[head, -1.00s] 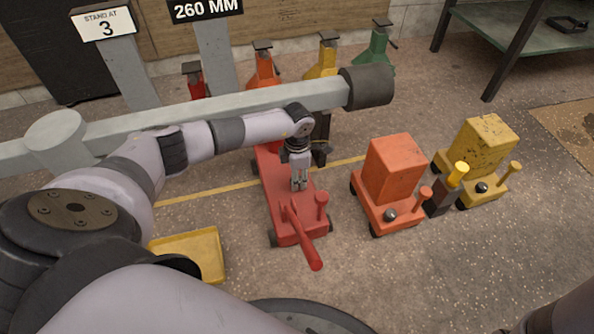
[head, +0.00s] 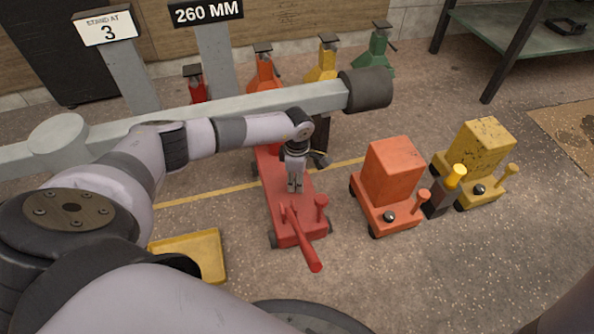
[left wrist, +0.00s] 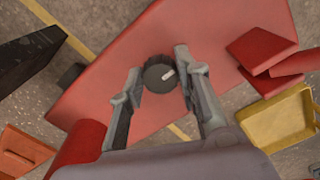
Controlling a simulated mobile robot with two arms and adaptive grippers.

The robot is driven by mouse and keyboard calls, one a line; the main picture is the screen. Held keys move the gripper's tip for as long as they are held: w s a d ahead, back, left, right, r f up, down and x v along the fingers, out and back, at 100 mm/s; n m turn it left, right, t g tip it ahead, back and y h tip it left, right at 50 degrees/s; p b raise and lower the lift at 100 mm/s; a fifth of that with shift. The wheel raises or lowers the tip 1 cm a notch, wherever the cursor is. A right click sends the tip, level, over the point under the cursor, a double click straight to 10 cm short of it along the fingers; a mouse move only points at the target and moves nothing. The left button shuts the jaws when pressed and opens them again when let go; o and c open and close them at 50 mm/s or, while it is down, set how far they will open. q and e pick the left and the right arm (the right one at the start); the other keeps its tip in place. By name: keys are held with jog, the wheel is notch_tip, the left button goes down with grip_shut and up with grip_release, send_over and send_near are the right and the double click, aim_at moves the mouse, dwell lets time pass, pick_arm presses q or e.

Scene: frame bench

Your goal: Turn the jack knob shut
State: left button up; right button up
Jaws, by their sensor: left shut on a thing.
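The red floor jack (head: 285,226) stands on the floor at the middle of the head view, its handle (head: 304,244) sloping toward me. My left gripper (head: 294,187) comes down over the jack. In the left wrist view its fingers (left wrist: 158,70) lie on either side of the knob, shut on it. The fingers hide the knob in the head view. My right gripper is not in view.
A thick grey beam (head: 240,108) crosses above the jack's far end. An orange jack (head: 391,176) and a yellow one (head: 480,152) stand to the right. A yellow tray (head: 215,256) lies at the left. Several coloured stands, including a green one (head: 378,54), line the back.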

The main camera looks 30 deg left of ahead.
pick_arm(q)
jog(key=o, duration=1.1)
jog(key=shift+o, duration=0.2)
notch_tip(320, 180, up, 12)
dwell(0.3)
